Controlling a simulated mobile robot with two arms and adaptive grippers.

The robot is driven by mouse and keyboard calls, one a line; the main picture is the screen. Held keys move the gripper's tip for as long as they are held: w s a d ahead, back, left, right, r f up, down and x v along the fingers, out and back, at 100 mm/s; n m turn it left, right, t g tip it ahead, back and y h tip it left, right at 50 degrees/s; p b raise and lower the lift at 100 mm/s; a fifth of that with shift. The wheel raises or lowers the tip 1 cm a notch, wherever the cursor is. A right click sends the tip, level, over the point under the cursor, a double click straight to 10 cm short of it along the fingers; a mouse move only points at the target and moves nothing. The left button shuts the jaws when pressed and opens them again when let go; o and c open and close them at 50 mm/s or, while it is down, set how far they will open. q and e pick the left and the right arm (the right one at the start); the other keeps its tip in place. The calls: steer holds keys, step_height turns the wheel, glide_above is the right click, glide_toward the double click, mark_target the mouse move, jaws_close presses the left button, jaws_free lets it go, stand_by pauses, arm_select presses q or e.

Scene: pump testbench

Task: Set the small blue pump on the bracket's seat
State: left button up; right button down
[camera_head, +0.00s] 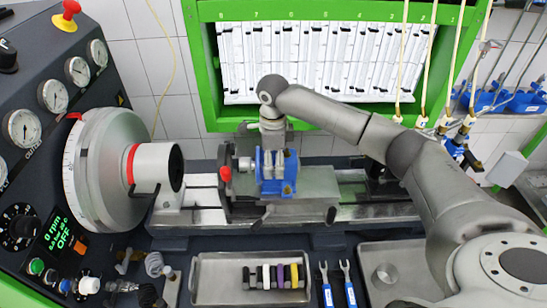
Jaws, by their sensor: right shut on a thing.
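The small blue pump (288,186) is at the bracket on the test bench, near the middle of the view. My right arm reaches in from the right and points down over it. My right gripper (276,160) is shut on the pump from above and hides part of its top. The dark bracket (227,202) with a red knob stands at the pump's left. The seat is hidden by the pump, and I cannot tell whether the pump touches it. My left gripper is not in view.
A big round drive head (100,170) and a gauge panel (30,90) stand at the left. A tray (220,281) with several coloured pieces and two blue-handled wrenches (338,289) lie in front. A green-framed rack (205,100) is behind.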

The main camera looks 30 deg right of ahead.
stand_by(0.3)
steer(key=c, duration=0.6)
jaws_free()
steer(key=shift+f, duration=0.1)
steer(key=shift+o, duration=0.2)
steer(key=shift+r+b, duration=0.35)
steer(key=shift+r, duration=0.05)
step_height(320, 180, up, 10)
steer(key=b, duration=0.3)
steer(key=shift+r, duration=0.7)
